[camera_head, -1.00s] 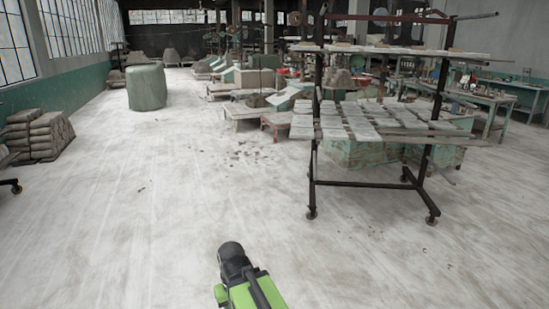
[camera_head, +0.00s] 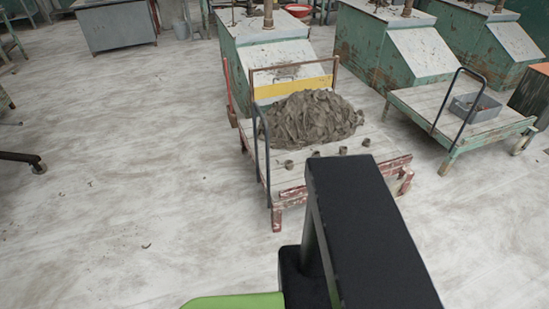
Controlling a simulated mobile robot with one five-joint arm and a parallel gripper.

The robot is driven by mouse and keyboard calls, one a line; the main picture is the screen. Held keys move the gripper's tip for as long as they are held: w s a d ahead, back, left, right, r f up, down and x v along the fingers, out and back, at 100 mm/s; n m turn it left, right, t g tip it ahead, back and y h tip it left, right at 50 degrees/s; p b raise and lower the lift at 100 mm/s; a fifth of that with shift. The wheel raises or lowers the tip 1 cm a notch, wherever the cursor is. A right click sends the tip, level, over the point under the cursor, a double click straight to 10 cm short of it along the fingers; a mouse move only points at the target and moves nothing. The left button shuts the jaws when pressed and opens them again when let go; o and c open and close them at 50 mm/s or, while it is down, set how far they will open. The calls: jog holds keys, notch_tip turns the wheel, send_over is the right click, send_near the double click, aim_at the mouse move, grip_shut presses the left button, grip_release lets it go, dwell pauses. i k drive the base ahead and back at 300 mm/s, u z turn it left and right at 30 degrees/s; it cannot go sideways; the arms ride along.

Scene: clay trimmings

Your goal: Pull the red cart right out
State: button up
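The red cart (camera_head: 292,194) stands in the middle of the view. It is a low, pale-topped platform with worn red edges and legs. A dark bent handle bar (camera_head: 262,150) rises at its left side. A brown frame with a yellow board (camera_head: 292,88) stands at its back. A heap of grey-brown clay (camera_head: 312,117) lies on its deck, with several small clay lumps along the front edge. My black and green arm fills the lower middle and hides part of the cart's front right. No gripper fingers show.
Green sloped machines (camera_head: 262,50) stand close behind the cart. A green-legged cart (camera_head: 455,110) with a grey tray (camera_head: 475,107) stands to the right. A grey cabinet (camera_head: 115,27) is at the back left. The floor (camera_head: 130,180) left and front is mostly open.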

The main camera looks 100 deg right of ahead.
aim_at(307, 121)
jog(key=u, duration=5.95)
jog(key=i, duration=0.1)
jog(key=u, duration=3.15)
jog(key=i, duration=0.95)
jog(key=u, duration=5.65)
jog(key=i, duration=0.05)
jog(key=z, duration=2.95)
jog(key=k, duration=0.15)
jog(key=u, duration=1.55)
